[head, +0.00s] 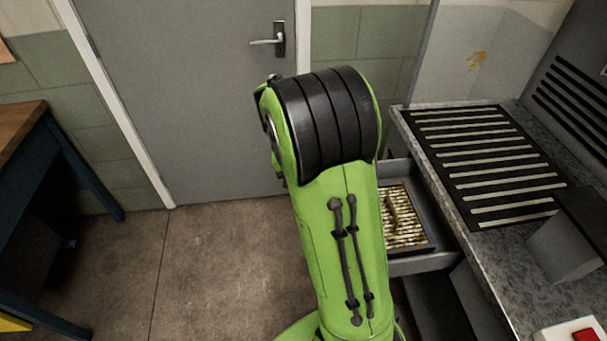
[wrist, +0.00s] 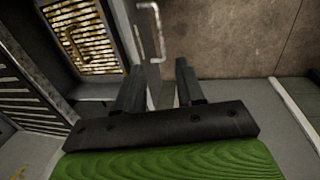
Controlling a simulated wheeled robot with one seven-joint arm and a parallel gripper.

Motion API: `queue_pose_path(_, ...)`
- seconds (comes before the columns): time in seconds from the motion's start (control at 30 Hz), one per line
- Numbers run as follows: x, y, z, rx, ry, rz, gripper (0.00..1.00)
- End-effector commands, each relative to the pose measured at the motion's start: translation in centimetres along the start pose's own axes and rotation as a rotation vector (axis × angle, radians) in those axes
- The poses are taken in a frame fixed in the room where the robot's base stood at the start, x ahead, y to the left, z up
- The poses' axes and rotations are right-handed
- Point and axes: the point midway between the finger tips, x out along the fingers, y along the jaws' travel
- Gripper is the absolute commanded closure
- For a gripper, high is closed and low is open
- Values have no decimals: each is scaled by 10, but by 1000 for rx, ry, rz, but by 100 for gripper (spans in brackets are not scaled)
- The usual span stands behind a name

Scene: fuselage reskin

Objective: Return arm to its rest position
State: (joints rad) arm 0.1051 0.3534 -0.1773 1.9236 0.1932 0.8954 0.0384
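My green arm rises through the middle of the head view, with a black ribbed joint at its top. My gripper is hidden in that view. In the wrist view my gripper (wrist: 157,78) shows two dark fingers apart, with nothing between them. An open drawer (head: 424,264) of the grey workbench is just right of my arm in the head view. A gold slatted panel (head: 402,232) lies in it, with a brownish piece on top. In the wrist view the panel (wrist: 85,35) is left of the fingers, and a pale bar handle (wrist: 152,28) is beyond them.
The workbench (head: 505,247) on the right carries a black mat with pale slats (head: 482,155) and a red switch (head: 585,335). A grey door (head: 190,100) stands behind my arm. A dark blue table (head: 45,150) is at left. The floor (head: 215,270) between is clear.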

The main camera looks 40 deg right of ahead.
Motion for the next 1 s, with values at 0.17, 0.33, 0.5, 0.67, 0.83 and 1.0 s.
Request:
queue_pose_path(0.17,-6,0,0,0,-1,1,62)
queue_pose_path(0.33,-5,0,0,0,-1,1,62)
queue_pose_path(0.5,-5,0,0,0,-1,1,62)
queue_pose_path(0.67,-19,-2,7,-15,24,-21,62)
queue_pose_path(0.83,-87,-13,60,-119,165,-131,62)
queue_pose_path(1.0,-134,-19,134,-257,335,-228,62)
